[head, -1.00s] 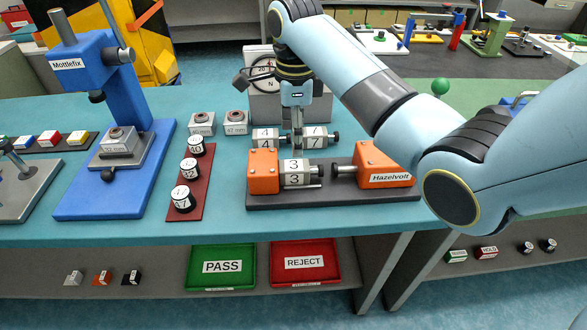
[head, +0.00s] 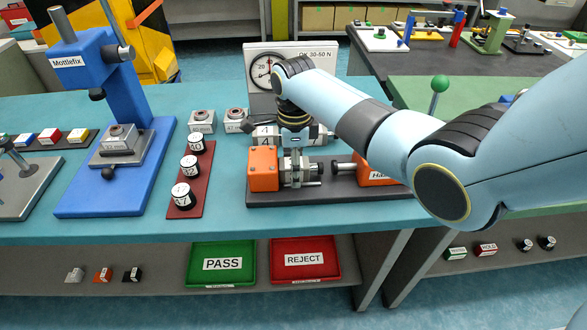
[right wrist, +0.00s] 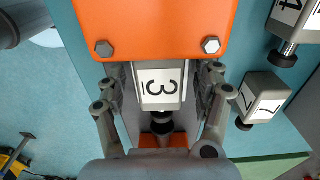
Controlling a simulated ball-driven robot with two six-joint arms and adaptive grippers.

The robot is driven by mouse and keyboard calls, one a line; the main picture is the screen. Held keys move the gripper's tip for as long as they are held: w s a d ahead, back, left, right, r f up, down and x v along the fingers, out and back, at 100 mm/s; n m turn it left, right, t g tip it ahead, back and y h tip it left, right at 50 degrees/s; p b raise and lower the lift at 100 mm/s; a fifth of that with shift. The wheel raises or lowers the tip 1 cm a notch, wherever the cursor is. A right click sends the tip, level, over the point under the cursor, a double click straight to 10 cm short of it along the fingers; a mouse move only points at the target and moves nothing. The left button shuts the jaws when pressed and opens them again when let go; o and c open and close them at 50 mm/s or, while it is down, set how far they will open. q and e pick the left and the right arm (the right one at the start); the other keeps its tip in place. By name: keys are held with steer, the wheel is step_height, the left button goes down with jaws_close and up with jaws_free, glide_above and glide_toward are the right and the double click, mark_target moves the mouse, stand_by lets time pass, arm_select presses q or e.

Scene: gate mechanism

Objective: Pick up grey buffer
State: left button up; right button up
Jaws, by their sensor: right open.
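A grey buffer labelled 3 (right wrist: 160,88) lies in the orange and dark-based Hazelvolt fixture, against its left orange block (head: 263,170). My right gripper (head: 296,170) comes down from above over this buffer and hides most of it in the head view. In the right wrist view my right gripper (right wrist: 162,100) has one finger on each side of the buffer, with a gap visible on at least one side. Two more grey buffers, labelled 4 (head: 264,135) and 7 (head: 318,135), lie just behind the fixture. My left gripper is out of view.
The dial gauge (head: 262,72) stands behind. The blue Mottlefix press (head: 110,110) stands left, beside a red strip (head: 186,200) holding black-and-white cylinders. Green PASS (head: 222,263) and red REJECT (head: 306,260) trays are on the shelf below. The fixture's right orange block (head: 378,170) is close.

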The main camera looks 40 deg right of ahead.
steer(key=shift+c, duration=0.4)
jaws_close()
steer(key=shift+r, duration=0.1)
